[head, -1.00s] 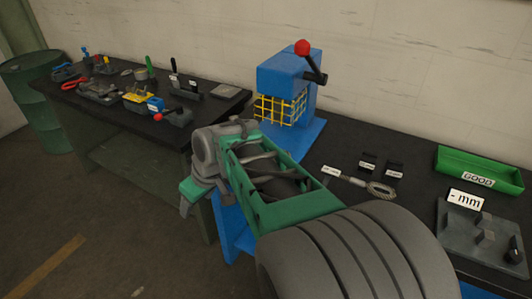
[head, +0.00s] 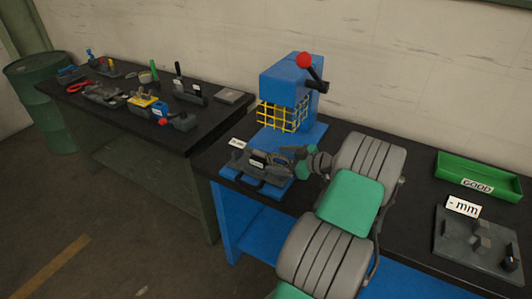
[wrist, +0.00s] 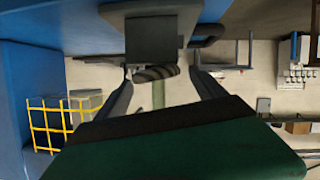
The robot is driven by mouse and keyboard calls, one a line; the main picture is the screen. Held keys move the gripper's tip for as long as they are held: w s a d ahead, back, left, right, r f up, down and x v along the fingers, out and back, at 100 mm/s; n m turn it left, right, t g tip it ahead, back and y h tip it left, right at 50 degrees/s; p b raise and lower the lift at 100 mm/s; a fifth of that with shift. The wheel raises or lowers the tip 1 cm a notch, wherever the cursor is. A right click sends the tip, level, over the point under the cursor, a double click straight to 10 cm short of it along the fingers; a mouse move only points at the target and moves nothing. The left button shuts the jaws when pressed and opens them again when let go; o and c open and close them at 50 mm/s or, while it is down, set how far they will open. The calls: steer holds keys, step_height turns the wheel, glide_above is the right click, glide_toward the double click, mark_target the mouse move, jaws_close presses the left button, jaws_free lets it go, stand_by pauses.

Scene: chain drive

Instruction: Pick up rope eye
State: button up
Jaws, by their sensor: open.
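My gripper (wrist: 160,78) is open, its two dark fingers spread apart in the wrist view. A dark, twisted rope-like piece (wrist: 155,72), which looks like part of the rope eye, shows between the fingertips below a grey block. I cannot tell whether a finger touches it. In the head view my gripper (head: 275,161) is low over the bench in front of the blue press, among dark parts that I cannot separate clearly. The rope eye cannot be made out in the head view; my arm covers the bench middle.
The blue press (head: 290,85) with yellow guard (head: 282,116) and red-knobbed lever stands behind my gripper; the guard also shows in the wrist view (wrist: 45,125). A green GOOD tray (head: 475,172) and grey gauge plate (head: 455,235) are at right. Tools crowd the left bench.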

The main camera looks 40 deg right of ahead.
steer(key=shift+x, duration=0.8)
jaws_close()
steer(key=shift+r, duration=0.1)
